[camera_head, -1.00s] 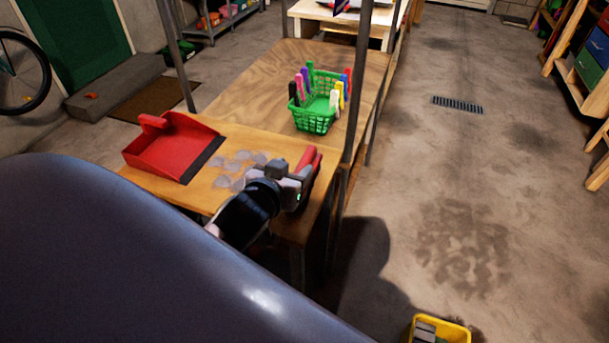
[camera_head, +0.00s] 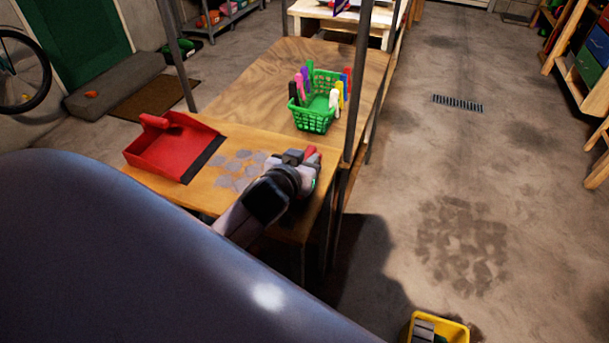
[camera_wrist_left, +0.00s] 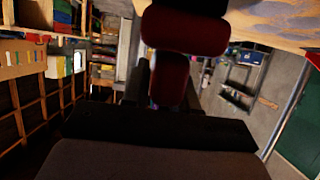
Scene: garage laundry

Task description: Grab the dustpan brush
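The dustpan brush (camera_head: 311,151) is red and lies at the right edge of the wooden table; my left gripper hides most of it in the head view. In the left wrist view the brush (camera_wrist_left: 185,31) shows as a dark red body at the top, with a narrower red part reaching down between the fingers. My left gripper (camera_head: 303,160) is at the brush, its fingers (camera_wrist_left: 168,85) on either side of that part. Whether they press on it is too dark to tell. My right gripper is not in view.
A red dustpan (camera_head: 172,149) lies on the table's left, beside grey debris patches (camera_head: 236,168). A green basket (camera_head: 313,119) of coloured pegs stands farther back. A grey upright post (camera_head: 357,90) rises close behind the gripper. The floor to the right is open.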

